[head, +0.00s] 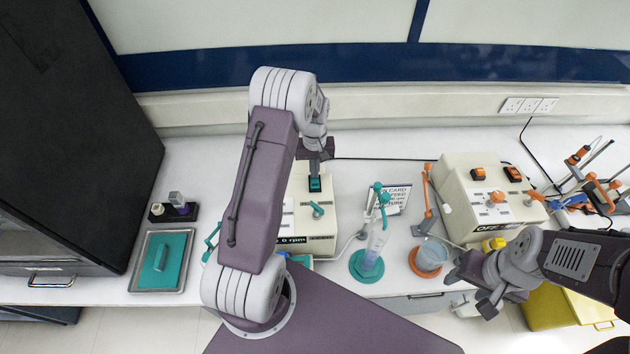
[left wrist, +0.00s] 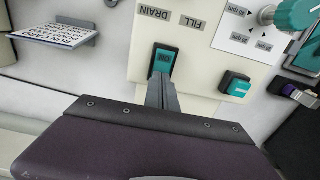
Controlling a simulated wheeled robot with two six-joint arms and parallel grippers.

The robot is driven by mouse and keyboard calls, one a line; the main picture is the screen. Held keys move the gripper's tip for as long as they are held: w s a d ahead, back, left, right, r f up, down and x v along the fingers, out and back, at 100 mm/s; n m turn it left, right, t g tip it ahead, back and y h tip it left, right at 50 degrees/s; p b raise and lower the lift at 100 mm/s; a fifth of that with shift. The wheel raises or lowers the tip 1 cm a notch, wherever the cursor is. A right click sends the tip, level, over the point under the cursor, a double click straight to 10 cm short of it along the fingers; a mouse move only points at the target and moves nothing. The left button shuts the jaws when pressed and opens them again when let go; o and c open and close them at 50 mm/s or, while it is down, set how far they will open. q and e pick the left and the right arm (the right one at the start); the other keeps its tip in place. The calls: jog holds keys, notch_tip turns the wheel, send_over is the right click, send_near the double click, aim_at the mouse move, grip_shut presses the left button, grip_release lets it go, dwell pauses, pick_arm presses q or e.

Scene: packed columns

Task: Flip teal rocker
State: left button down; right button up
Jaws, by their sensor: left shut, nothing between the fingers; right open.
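A teal rocker (head: 315,185) in a dark frame is on top of the cream box (head: 320,222). In the left wrist view, the rocker (left wrist: 164,61) has a mark like ON on its face. My left gripper (head: 316,172) points down at the rocker's far end. In the wrist view its closed fingertips (left wrist: 162,82) are at the rocker's near end; I cannot tell whether they touch. A second, smaller teal switch (left wrist: 236,87) is to the right in that view. My right gripper (head: 478,285) is open and empty at the front right, away from this box.
A teal-based cylinder (head: 370,255) and a card (head: 397,199) stand right of the box. A second cream box (head: 485,205) with orange switches is further right. A teal knob (left wrist: 292,14) is near the switches. My left arm hides part of the first box.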

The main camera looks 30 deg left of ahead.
pick_arm(q)
jog(key=shift+f, duration=0.25)
notch_tip(320, 180, up, 7)
jog(key=p, duration=0.5)
jog(key=shift+r+p, duration=0.1)
jog(key=shift+p, duration=0.2)
